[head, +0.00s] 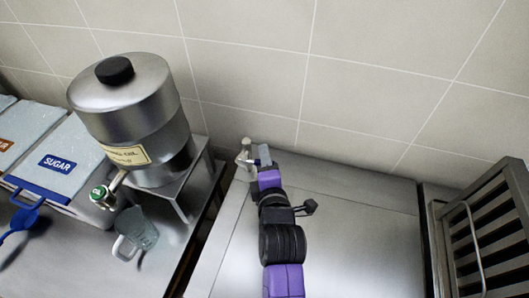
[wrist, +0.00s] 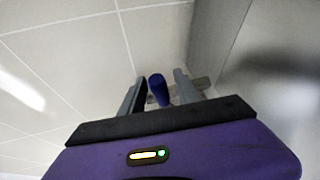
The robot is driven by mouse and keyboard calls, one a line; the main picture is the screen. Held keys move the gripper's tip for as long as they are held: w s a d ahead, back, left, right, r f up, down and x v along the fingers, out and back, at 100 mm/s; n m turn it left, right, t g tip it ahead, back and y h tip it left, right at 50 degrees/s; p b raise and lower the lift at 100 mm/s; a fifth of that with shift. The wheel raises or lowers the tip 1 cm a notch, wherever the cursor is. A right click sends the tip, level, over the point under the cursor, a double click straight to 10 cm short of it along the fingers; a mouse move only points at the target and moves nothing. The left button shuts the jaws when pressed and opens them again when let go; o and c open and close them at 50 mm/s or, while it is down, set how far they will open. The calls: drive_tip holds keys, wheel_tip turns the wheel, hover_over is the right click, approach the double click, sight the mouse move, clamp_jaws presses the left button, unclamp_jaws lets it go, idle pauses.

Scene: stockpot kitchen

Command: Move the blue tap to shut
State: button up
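The blue tap handle (wrist: 158,88) shows in the wrist view between the two fingers of my gripper (wrist: 156,90). The fingers are apart, with a gap on each side of the blue handle. In the head view my gripper (head: 262,158) is at the metal tap fitting (head: 245,155) near the back wall. A small bit of blue shows there beside the fitting. Most of the blue handle is hidden behind my gripper in the head view, and I cannot tell its angle.
A steel oil dispenser (head: 135,120) with a green-knobbed tap (head: 99,193) stands on a metal stand at the left. A clear jug (head: 135,235) is below it. A sugar bin (head: 62,155) is further left. A slatted rack (head: 490,235) is at the right. The steel top (head: 360,215) is clear.

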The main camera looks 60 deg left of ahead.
drive_tip(key=shift+x, duration=1)
clamp_jaws()
idle(0.8)
